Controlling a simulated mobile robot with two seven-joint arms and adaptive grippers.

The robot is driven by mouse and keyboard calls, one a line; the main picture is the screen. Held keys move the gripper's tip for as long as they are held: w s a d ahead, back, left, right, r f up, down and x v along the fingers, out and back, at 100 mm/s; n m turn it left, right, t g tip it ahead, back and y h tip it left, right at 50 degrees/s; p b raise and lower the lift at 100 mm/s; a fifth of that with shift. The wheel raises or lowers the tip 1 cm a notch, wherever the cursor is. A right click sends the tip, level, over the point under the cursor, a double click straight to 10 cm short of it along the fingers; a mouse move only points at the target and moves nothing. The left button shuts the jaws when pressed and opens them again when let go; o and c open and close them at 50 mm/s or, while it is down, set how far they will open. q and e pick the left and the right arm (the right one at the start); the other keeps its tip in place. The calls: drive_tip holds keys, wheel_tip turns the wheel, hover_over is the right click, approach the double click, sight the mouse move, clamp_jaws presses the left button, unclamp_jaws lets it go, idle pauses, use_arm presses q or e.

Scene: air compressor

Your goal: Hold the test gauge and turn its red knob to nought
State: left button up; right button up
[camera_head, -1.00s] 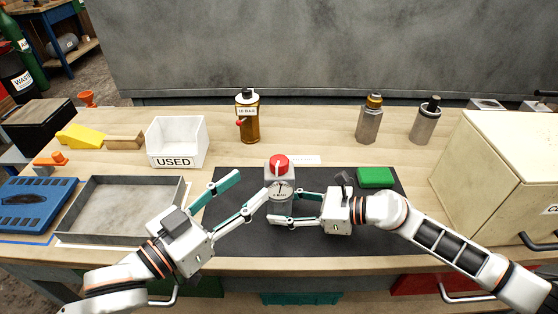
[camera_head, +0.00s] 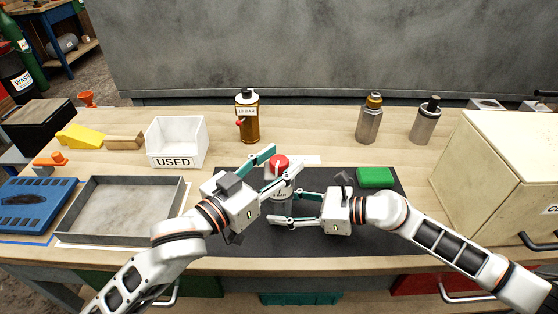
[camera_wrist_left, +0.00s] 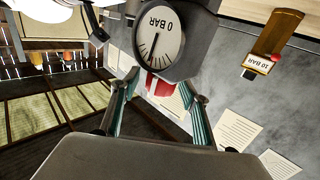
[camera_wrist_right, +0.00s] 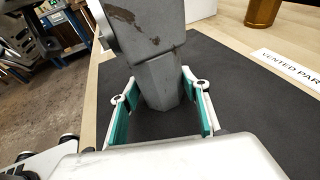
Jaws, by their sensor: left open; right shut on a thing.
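The test gauge stands on the black mat, grey with a worn body (camera_wrist_right: 158,78). Its white dial (camera_wrist_left: 160,40) shows upside down in the left wrist view, with a dark needle and lettering like "0 BAR". The red knob (camera_head: 279,161) with a white mark is on top; it also shows in the left wrist view (camera_wrist_left: 156,86). My left gripper (camera_head: 283,163) is open, its fingers on either side of the knob; contact cannot be told. My right gripper (camera_head: 284,206) is shut on the lower grey body of the gauge. The left hand partly hides the gauge in the head view.
On the black mat (camera_head: 389,215) lies a green block (camera_head: 375,177). Behind are an amber bottle (camera_head: 249,122) and two metal cylinders (camera_head: 369,124) (camera_head: 425,124). A white USED bin (camera_head: 177,146) and a grey tray (camera_head: 122,208) are left. A cream cabinet (camera_head: 490,165) stands right.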

use_arm(q)
drive_tip(key=c, duration=1.1)
drive_tip(key=shift+y, duration=0.3)
drive_tip(key=shift+d+n+t, duration=0.1)
drive_tip(key=shift+n+t, duration=0.2)
drive_tip(key=shift+n, duration=0.1)
drive_tip(key=shift+n+t+y, duration=0.9)
drive_tip(key=shift+n+y, duration=0.2)
drive_tip(key=shift+y, duration=0.5)
drive_tip(key=o, duration=1.1)
